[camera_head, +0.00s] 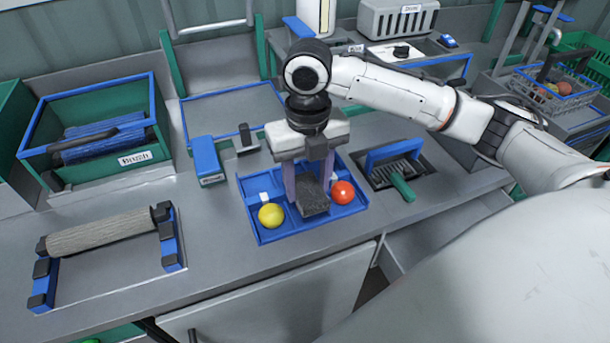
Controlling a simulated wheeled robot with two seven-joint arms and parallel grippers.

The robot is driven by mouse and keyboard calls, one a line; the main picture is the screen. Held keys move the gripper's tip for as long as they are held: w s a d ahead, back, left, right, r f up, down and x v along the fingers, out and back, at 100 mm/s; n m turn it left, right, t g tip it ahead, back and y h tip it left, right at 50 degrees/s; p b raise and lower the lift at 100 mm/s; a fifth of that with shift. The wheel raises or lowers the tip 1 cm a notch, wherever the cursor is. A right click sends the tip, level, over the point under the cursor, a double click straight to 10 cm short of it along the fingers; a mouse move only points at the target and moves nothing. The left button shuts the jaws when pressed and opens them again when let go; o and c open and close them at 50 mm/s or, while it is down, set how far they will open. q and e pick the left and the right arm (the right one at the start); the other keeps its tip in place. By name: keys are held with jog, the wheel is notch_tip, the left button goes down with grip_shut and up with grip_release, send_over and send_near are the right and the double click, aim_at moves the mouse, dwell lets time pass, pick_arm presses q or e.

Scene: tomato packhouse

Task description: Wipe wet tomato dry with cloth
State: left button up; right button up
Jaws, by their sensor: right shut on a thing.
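A red tomato (343,192) and a yellow tomato (271,215) sit in a shallow blue tray (282,237) on the bench. I cannot tell from this view which one is wet. My right gripper (309,190) points down over the middle of the tray, between the two tomatoes. Its purple fingers are shut on a dark grey piece that looks like the cloth (314,198). The cloth is low in the tray, close to the left of the red tomato; I cannot tell whether they touch. My left gripper is not in view.
A blue block (207,160) stands left of the tray. A roller on a blue stand (100,232) is at the front left, below a green bin (38,130). Bare bench (215,225) lies between roller and tray.

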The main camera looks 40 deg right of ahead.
jog(key=shift+s+a+f, duration=0.1)
jog(key=shift+s+a, duration=0.05)
jog(key=shift+s, duration=0.55)
jog(key=shift+s+a, duration=0.15)
jog(key=shift+s, duration=0.55)
jog(key=shift+w, duration=0.15)
jog(key=shift+w+d, duration=0.3)
jog(key=shift+w, duration=0.75)
jog(key=shift+w+d, duration=0.25)
jog(key=shift+w, duration=0.8)
jog(key=shift+s, duration=0.1)
jog(key=shift+s+a, duration=0.25)
jog(key=shift+s, duration=0.8)
jog(key=shift+s+a, duration=0.25)
jog(key=shift+s, duration=0.8)
jog(key=shift+w, duration=0.1)
jog(key=shift+w+d, duration=0.25)
jog(key=shift+w, duration=0.8)
jog(key=shift+w+d, duration=0.25)
jog(key=shift+w, duration=0.8)
